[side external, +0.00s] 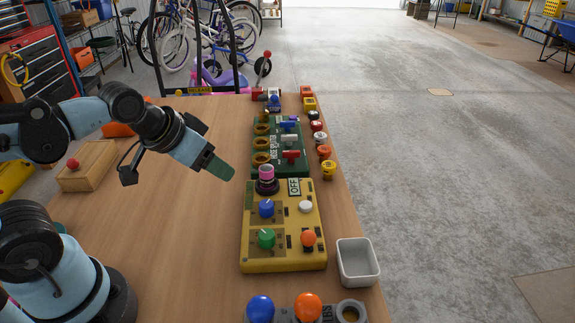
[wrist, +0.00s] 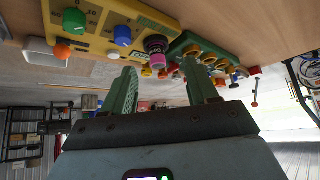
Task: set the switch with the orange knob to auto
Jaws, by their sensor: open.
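A yellow panel (side external: 284,259) lies on the bench. An orange knob (side external: 308,238) sits at its near right, with small dark labels beside it too small to read. The knob also shows in the wrist view (wrist: 62,51), at upper left. A larger orange ball (side external: 308,306) stands on a grey unit at the bottom edge of the side view, partly cut off. My gripper (side external: 222,171) is in the air left of the yellow panel's far part, apart from it. In the wrist view its green fingers (wrist: 162,85) are spread and empty.
The yellow panel carries blue (side external: 266,208) and green (side external: 266,238) knobs, a white button (side external: 306,206) and a pink-topped black knob (side external: 266,178). A green panel (side external: 262,145) lies beyond. A white bin (side external: 358,263) stands right of the yellow panel. The bench's left middle is clear.

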